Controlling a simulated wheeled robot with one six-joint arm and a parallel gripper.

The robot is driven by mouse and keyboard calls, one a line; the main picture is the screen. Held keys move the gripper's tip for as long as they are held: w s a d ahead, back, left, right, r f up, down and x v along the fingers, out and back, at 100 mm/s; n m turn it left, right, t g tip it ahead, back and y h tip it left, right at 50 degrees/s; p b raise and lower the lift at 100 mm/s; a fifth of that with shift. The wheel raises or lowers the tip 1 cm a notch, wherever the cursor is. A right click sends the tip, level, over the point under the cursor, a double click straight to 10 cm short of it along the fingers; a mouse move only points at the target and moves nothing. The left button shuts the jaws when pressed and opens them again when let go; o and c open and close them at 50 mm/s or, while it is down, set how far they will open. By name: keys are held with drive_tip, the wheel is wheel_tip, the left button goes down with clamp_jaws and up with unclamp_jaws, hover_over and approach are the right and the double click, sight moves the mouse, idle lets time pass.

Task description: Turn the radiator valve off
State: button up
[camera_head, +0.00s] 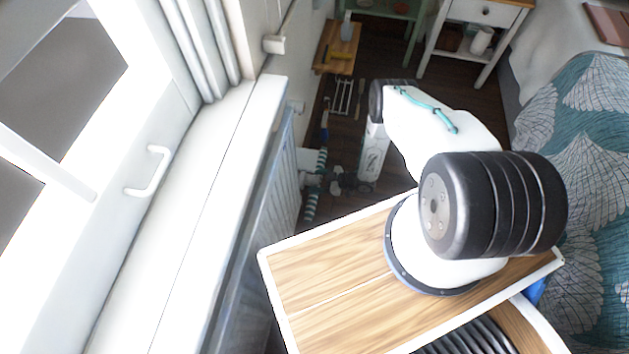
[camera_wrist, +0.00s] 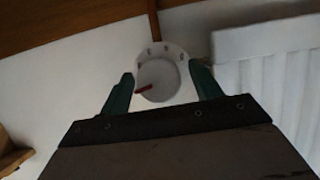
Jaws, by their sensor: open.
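The radiator valve (camera_wrist: 157,80) is a round white knob in the wrist view, with a red pointer and a paler dial plate with several small marks behind it. The red pointer points to the left and slightly down in that view. My gripper (camera_wrist: 161,82) is open, with one green fingertip on each side of the knob. I cannot tell whether either finger touches it. In the head view my gripper (camera_head: 322,181) is low beside the radiator's far end, and I cannot make out the knob there.
The white ribbed radiator (camera_wrist: 270,75) is just right of the valve; in the head view it (camera_head: 262,215) runs under the window sill (camera_head: 190,230). A brown pipe (camera_wrist: 154,20) meets the valve. A bed (camera_head: 590,130) is at right, a wooden stool (camera_head: 338,48) beyond.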

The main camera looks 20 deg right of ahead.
drive_tip(key=shift+w+a+f, duration=0.2)
drive_tip(key=shift+w+a, duration=0.15)
drive_tip(key=shift+a, duration=0.15)
drive_tip(key=shift+c, duration=0.3)
drive_tip(key=c, duration=0.9)
drive_tip(key=shift+n+t+h, duration=0.7)
drive_tip(key=shift+n+t, duration=0.7)
drive_tip(key=shift+n, duration=0.6)
